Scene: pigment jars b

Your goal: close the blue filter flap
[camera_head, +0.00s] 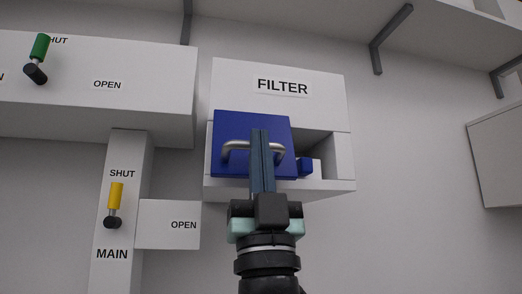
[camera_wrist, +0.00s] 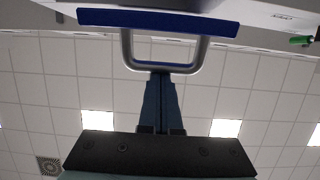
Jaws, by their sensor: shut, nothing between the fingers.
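The blue filter flap (camera_head: 230,130), a square panel with a grey bar handle (camera_head: 237,146), stands at the left of the white box labelled FILTER. To its right the box front is uncovered, so the flap does not cover the whole opening. In the wrist view the flap (camera_wrist: 190,23) shows as a thin blue edge with the handle (camera_wrist: 203,52) looping down from it. My gripper (camera_head: 260,132) is shut and empty, its fingers pointing up and hiding the handle's middle. In the wrist view its fingertips (camera_wrist: 161,76) meet the handle bar; contact cannot be told.
A small blue block (camera_head: 305,167) sits in the uncovered part of the box (camera_head: 335,105). On the left are a yellow lever (camera_head: 116,195) marked MAIN and a green lever (camera_head: 40,47). A shelf with brackets (camera_head: 388,40) is overhead.

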